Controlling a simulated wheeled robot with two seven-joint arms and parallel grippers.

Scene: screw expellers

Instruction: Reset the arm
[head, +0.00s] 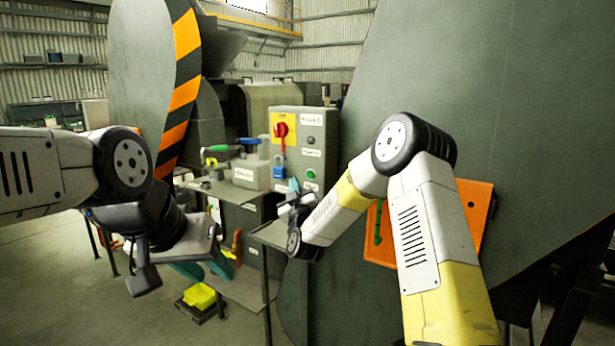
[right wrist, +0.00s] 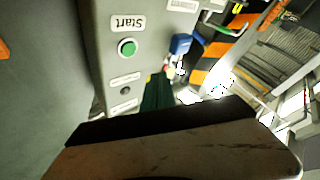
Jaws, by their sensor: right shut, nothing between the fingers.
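My right arm comes in from the lower right, bends at a black elbow joint and reaches toward the grey control box (head: 318,135). My right gripper (head: 288,195) is small and partly hidden by its wrist, just below and in front of the box. It is shut and empty. In the right wrist view the gripper (right wrist: 175,128) fills the bottom, and the box with its green Start button (right wrist: 127,47) appears upside down beyond it. My left gripper (head: 144,281) hangs at the left, pointing down, away from the box; its finger opening is unclear.
The box carries a red rotary switch (head: 281,130) and a blue padlock (head: 280,160). A workbench (head: 228,190) with tools stands left of it. An orange panel (head: 380,250) is behind my right arm. Large grey machine walls stand close on the right.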

